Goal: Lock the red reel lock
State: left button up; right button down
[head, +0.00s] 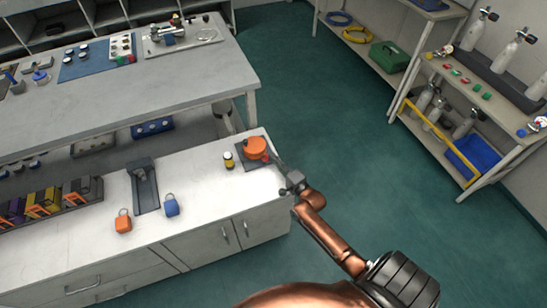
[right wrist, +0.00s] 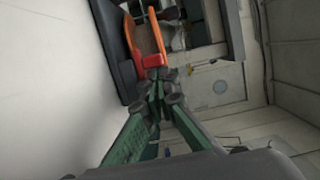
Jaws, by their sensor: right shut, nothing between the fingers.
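The orange reel (head: 255,146) sits on a dark base plate at the right end of the white counter. Its red lock (head: 265,157) is a small red piece at the reel's lower right. In the right wrist view the red lock (right wrist: 153,61) shows just beyond my fingertips, beside the orange reel rim (right wrist: 132,38). My right gripper (head: 280,170) is at the counter's right edge, beside the lock. In the right wrist view its green fingers (right wrist: 158,88) are shut and empty, close to the lock; whether they touch it I cannot tell. My left gripper is not in view.
A small yellow-and-black item (head: 229,160) stands left of the reel. An orange padlock (head: 123,223), a blue padlock (head: 171,206) and a grey holder (head: 144,187) are farther left on the counter. A grey worktable (head: 120,95) stands behind. The floor to the right is clear.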

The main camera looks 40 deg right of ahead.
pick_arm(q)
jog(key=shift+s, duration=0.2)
pick_arm(e)
jog(key=shift+a+f, duration=0.15)
jog(key=shift+s+d, duration=0.1)
jog(key=shift+d, duration=0.3)
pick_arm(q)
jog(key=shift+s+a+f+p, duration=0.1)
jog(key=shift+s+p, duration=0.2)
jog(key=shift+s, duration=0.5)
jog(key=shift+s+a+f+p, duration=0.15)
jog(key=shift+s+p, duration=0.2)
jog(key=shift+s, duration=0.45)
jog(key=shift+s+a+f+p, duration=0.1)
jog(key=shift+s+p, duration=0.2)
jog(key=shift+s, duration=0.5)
pick_arm(e)
jog(key=s+d, duration=0.2)
jog(key=s, duration=0.9)
jog(key=shift+d, duration=0.3)
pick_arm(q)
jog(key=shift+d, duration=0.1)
